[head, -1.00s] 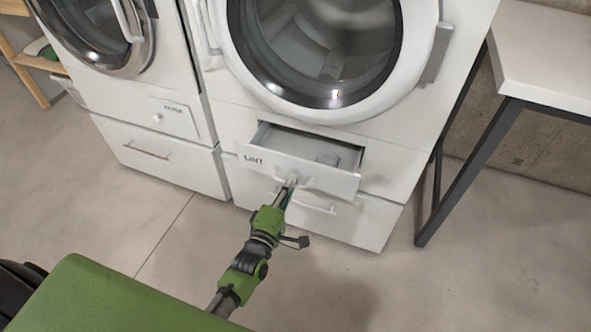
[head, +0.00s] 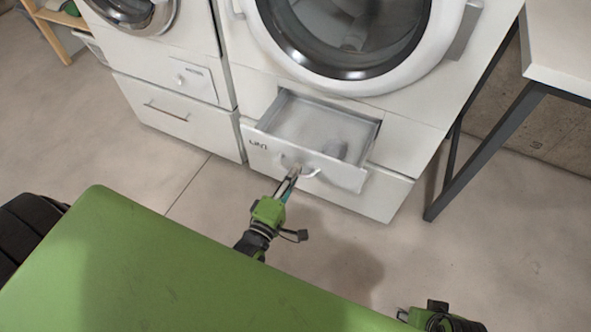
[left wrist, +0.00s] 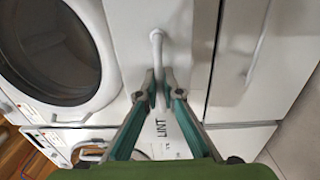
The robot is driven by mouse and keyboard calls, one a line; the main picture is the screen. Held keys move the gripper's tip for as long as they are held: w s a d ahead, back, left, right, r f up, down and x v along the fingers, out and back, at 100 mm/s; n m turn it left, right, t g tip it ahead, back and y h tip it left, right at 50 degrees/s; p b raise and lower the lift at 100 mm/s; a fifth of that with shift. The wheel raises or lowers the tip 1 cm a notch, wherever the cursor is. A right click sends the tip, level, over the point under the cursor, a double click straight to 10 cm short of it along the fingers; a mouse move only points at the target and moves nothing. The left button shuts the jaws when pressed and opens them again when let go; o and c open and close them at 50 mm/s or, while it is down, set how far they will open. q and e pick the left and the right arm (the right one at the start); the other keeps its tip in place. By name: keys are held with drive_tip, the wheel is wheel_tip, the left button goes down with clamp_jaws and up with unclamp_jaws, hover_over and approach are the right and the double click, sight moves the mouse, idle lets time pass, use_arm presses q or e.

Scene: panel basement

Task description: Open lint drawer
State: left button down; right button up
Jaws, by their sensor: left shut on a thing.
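The lint drawer (head: 352,175) stands pulled out below the round door of the right machine in the head view. In the left wrist view the two fingertips (left wrist: 158,88) close around the handle (left wrist: 156,50), and the word LINT reads on the drawer front (left wrist: 163,140). At the bottom right of the head view part of another green and black arm (head: 440,318) shows; its gripper is not visible.
A second machine with a lower drawer (head: 168,118) stands to the left. A white table (head: 562,50) with dark metal legs (head: 490,150) stands at the right. The floor (head: 480,245) in front is clear. My green body fills the lower left.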

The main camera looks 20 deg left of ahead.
use_arm(q)
drive_tip(key=c, duration=2.2)
unclamp_jaws()
drive_tip(key=s, duration=1.2)
drive_tip(key=shift+a+f, duration=0.2)
drive_tip(key=shift+d, duration=0.1)
